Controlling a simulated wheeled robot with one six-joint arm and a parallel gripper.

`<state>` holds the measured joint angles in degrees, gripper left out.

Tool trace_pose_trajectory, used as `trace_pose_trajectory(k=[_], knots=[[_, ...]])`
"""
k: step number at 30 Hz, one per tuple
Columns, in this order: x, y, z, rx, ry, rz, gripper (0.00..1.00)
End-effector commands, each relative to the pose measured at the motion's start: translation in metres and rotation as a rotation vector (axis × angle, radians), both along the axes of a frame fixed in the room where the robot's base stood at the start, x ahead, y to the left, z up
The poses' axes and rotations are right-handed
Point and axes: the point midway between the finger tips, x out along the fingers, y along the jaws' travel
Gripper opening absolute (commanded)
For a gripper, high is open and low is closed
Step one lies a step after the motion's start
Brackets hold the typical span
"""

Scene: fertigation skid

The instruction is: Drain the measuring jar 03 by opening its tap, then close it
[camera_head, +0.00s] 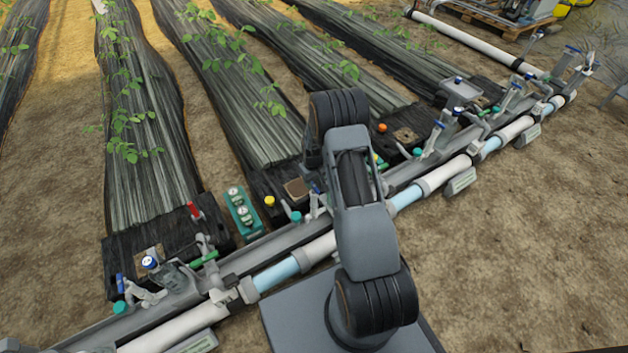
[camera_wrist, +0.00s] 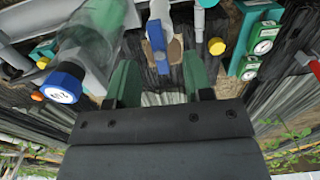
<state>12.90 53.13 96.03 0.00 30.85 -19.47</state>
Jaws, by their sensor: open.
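My gripper (camera_wrist: 160,85) is open and empty in the wrist view, its two green fingers apart. Just beyond the fingertips is a tap with a blue handle (camera_wrist: 155,40) on a pale body. The handle lies roughly in line with the gap between the fingers. I cannot tell whether the tap is open or shut. A clear cylinder (camera_wrist: 92,38), which looks like a measuring jar, is left of it; its number cannot be made out. In the head view my arm hides the gripper and the spot it works at.
A green panel with round gauges (camera_head: 242,212) stands left of my arm; a yellow knob (camera_head: 269,200) is beside it. A red lever (camera_head: 195,211) is farther left. A long pipe with clear blue sections (camera_head: 275,275) runs diagonally. Bare soil (camera_head: 530,240) lies at the right.

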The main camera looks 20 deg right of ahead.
Motion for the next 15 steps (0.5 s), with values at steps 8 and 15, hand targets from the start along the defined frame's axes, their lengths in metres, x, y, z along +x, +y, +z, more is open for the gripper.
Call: trace_pose_trajectory(k=[8, 15], knots=[[0.000, 0.000, -0.011, 0.000, 0.000, 0.000, 0.47], [0.000, 0.000, -0.031, 0.000, 0.000, -0.001, 0.47]])
